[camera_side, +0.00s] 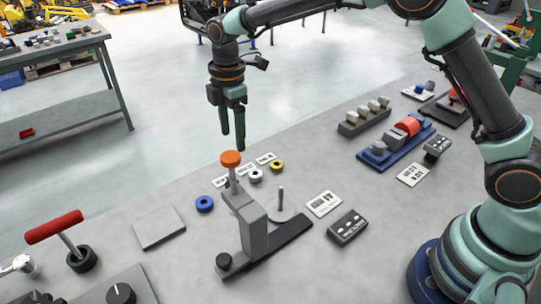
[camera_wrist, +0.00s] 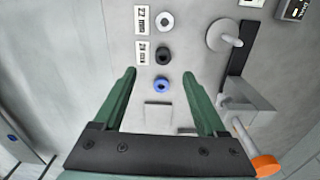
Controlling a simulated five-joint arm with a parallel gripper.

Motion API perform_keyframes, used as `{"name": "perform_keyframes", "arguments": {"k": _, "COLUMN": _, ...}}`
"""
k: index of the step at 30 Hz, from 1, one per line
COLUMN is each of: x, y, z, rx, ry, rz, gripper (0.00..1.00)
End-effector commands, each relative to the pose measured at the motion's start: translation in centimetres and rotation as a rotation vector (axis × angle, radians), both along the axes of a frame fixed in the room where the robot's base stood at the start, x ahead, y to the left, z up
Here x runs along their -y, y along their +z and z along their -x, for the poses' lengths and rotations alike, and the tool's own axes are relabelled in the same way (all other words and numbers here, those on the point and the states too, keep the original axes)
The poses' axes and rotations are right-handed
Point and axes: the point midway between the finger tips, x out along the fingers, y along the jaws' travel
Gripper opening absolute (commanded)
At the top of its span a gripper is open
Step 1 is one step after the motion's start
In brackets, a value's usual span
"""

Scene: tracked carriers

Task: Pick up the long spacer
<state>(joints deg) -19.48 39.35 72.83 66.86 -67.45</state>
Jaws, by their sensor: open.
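Several ring-shaped spacers lie in a row on the grey table; I cannot tell which is the long one. The side view shows a blue ring (camera_side: 204,203), a white ring (camera_side: 256,176) and a yellow ring (camera_side: 277,165). The wrist view shows the blue ring (camera_wrist: 161,86), a black ring (camera_wrist: 162,54) and the white ring (camera_wrist: 165,21); the yellow one is out of that view. The fixture seems to hide the black ring in the side view. My gripper (camera_side: 232,144) points down, open and empty, above the table. In the wrist view, its fingertips (camera_wrist: 160,70) flank the blue-to-black stretch.
A grey fixture (camera_side: 254,231) with an orange knob (camera_side: 230,158) stands close to the rings, with a disc and upright pin (camera_side: 281,203) beside it. Printed cards (camera_wrist: 142,51) lie along the row. A flat grey plate (camera_side: 159,227) and a red-handled lever (camera_side: 56,227) are at left.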

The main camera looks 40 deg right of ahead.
Motion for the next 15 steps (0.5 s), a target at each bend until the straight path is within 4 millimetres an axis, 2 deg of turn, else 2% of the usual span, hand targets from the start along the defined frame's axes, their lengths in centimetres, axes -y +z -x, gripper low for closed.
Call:
{"name": "perform_keyframes", "arguments": {"k": 7, "x": -0.8, "y": -2.5, "z": -0.2, "rx": -0.019, "ry": 0.058, "rz": 0.007, "gripper": 0.74}}
{"name": "perform_keyframes", "arguments": {"k": 15, "x": -0.8, "y": -6.9, "z": -0.1, "rx": -0.019, "ry": 0.055, "rz": 0.008, "gripper": 0.74}}
